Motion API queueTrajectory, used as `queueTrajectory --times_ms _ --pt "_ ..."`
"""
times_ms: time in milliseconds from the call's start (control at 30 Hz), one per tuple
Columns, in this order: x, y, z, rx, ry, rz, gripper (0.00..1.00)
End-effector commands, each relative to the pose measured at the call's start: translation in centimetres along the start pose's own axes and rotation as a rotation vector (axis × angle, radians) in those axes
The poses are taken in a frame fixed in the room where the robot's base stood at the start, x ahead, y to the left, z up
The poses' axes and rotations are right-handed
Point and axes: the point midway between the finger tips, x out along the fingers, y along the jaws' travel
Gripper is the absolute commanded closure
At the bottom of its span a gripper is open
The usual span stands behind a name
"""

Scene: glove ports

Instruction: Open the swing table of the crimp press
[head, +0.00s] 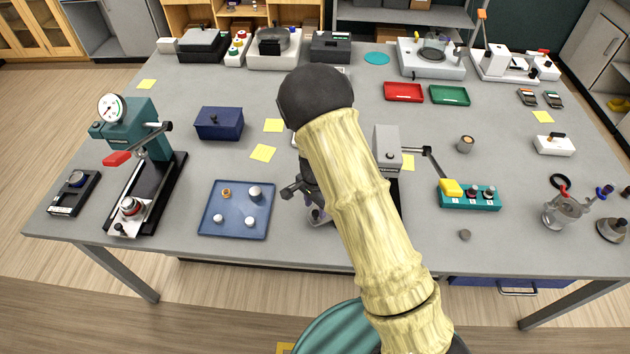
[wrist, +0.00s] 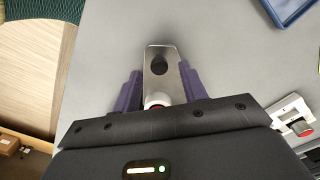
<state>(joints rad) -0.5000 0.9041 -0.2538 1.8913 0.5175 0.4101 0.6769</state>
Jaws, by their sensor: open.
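A grey press (head: 387,140) stands near the front middle of the table, mostly hidden behind my arm. Its lever ends in a yellow grip (head: 451,188) at the right. A metal plate (head: 318,216), seemingly its swing table, shows low beside my gripper (head: 304,192). My gripper (wrist: 161,72) is open, with one purple finger on each side of the plate near the knob. I cannot tell whether the fingers touch it.
A blue tray (head: 210,226) with small parts lies left of my gripper. A teal press (head: 146,138) with a gauge stands farther left. A teal block (head: 470,201) lies at the right. The table's front edge is close to my gripper.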

Motion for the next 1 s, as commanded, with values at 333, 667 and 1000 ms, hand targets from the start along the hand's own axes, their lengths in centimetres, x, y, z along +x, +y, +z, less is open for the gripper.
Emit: queueTrajectory --times_ms 333,667,1000 --pt "-6.0 -0.1 0.0 -0.002 0.001 -0.004 0.57" --pt "-12.6 -0.1 0.1 -0.001 0.001 -0.005 0.57" --pt "-15.7 0.1 0.0 0.001 -0.001 0.001 0.57"
